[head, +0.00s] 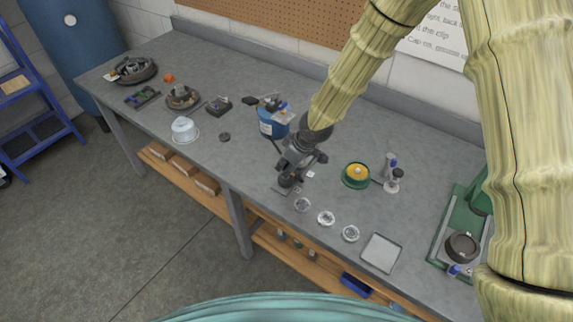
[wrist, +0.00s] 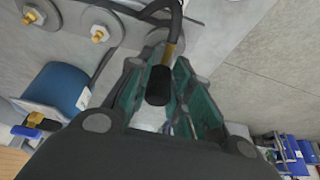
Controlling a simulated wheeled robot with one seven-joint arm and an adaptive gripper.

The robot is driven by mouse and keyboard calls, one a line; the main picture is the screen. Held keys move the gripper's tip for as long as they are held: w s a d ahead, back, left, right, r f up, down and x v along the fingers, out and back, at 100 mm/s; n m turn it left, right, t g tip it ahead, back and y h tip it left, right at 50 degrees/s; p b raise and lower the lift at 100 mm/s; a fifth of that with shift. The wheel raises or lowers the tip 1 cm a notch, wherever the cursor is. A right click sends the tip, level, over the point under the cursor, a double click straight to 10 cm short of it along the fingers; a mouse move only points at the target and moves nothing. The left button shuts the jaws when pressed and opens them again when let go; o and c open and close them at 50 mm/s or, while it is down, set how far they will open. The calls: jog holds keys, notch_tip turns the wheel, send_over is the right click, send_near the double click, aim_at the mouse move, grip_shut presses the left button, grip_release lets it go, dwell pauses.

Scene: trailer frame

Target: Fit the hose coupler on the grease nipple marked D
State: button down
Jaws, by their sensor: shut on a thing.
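My gripper (wrist: 158,88) is shut on the hose coupler (wrist: 159,85), a short black cylinder with a brass neck and a black hose curving away from it. In the head view my gripper (head: 292,176) is low over the middle of the bench, and its dark body hides most of the coupler. In the wrist view a grease nipple (wrist: 98,33), brass on a round washer, stands on a grey plate (wrist: 78,14). Another brass nipple (wrist: 30,16) is farther left. The coupler is apart from both. I cannot read any letter, so I cannot tell which nipple is D.
A blue tub (head: 272,124) stands left of my gripper. A green-rimmed yellow dish (head: 356,174) is to the right. Several small round discs (head: 326,218) and a square tray (head: 381,253) lie along the front edge. The bench (head: 240,165) is clear between the tub and front edge.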

dwell(0.4)
jog(key=c, duration=0.8)
grip_release()
jog(key=shift+f, duration=0.1)
jog(key=shift+r, duration=0.2)
jog(key=shift+s+r+p, duration=0.1)
jog(key=shift+r+p, duration=2.6)
jog(key=shift+r, duration=0.65)
jog(key=shift+a, duration=0.1)
